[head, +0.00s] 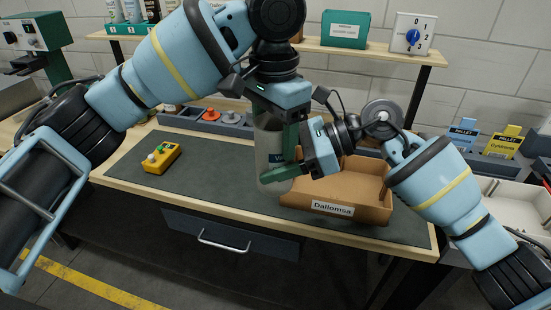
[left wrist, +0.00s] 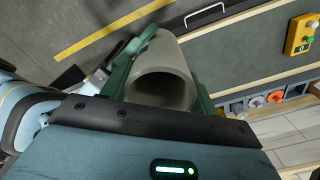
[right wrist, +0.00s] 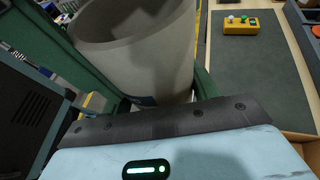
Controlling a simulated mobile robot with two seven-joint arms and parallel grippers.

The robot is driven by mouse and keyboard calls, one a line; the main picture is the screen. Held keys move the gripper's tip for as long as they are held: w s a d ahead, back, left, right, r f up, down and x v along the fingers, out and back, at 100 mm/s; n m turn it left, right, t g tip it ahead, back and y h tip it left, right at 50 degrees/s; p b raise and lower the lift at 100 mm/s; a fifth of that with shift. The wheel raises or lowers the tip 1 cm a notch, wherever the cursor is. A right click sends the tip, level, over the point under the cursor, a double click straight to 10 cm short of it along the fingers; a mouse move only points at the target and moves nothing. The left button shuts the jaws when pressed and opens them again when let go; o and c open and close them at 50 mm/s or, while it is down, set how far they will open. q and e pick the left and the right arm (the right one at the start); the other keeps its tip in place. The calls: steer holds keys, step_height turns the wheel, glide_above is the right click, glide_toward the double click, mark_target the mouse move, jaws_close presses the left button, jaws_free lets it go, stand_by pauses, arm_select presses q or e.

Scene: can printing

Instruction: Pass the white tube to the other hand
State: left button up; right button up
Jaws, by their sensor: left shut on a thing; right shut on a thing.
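The white tube (head: 266,150) is upright in the air above the front of the bench mat, left of the open cardboard box. My left gripper (head: 278,125) comes from above and is shut on the tube near its top. In the left wrist view the open, hollow end of the tube (left wrist: 165,75) sits between the green fingers. My right gripper (head: 284,172) comes from the right and is shut on the tube lower down. In the right wrist view the tube (right wrist: 150,60) stands between the green fingers. A blue label on it is partly hidden.
The cardboard box (head: 345,205) labelled Dallomsa stands close to the right of the tube. A yellow button box (head: 161,158) lies on the mat (head: 215,160) at left. A shelf (head: 370,53) with a green box (head: 345,29) spans the back.

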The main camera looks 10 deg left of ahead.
arm_select(q)
steer(key=o, duration=1.4)
steer(key=shift+c, duration=0.2)
step_height(320, 180, up, 12)
steer(key=shift+d, duration=0.1)
